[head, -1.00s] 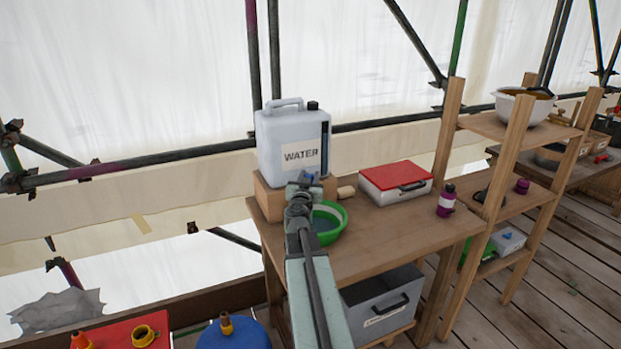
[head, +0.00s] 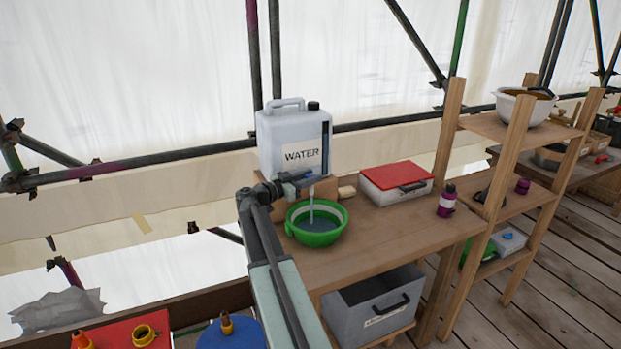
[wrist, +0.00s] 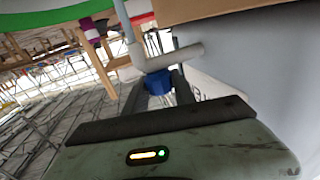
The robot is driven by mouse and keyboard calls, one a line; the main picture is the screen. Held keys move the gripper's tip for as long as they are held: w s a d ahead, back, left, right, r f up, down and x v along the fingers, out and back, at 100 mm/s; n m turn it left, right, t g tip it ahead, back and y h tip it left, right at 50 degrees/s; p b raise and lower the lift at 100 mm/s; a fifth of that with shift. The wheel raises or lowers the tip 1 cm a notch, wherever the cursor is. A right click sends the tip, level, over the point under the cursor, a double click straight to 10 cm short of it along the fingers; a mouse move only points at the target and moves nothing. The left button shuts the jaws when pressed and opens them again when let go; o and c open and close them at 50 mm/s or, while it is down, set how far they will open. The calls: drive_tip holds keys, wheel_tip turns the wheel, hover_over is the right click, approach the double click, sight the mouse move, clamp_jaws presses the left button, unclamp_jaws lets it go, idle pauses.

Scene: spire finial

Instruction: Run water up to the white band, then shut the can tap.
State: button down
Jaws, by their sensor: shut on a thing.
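The white water can (head: 275,140) stands on a wooden block (head: 262,192) on the bench. My gripper (head: 308,178) is at its tap, shut on the blue tap handle (wrist: 158,83), just beside the pale spout (wrist: 170,57) in the wrist view. A thin water stream (head: 311,205) falls from the tap into the green bowl (head: 318,240) below. The bowl has a white band (head: 337,213) inside, near its rim. Grey-blue water (head: 322,225) shows in the bowl, seemingly below the band; its exact level is hard to tell.
A red-lidded case (head: 397,180) and a purple bottle (head: 447,200) stand right of the bowl. A grey drawer bin (head: 375,305) is under the bench. A wooden shelf (head: 510,150) rises at right. The bench front right of the bowl is clear.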

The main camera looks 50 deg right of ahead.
drive_tip(key=shift+s+d+m+g, duration=0.1)
drive_tip(key=shift+m+g, duration=0.2)
drive_tip(key=shift+g, duration=0.2)
drive_tip(key=c, duration=1)
unclamp_jaws()
drive_tip(key=shift+c, duration=0.2)
drive_tip(key=w+a, duration=0.1)
drive_tip(key=a, duration=0.6)
drive_tip(key=shift+w+a, duration=0.25)
drive_tip(key=shift+a, duration=0.15)
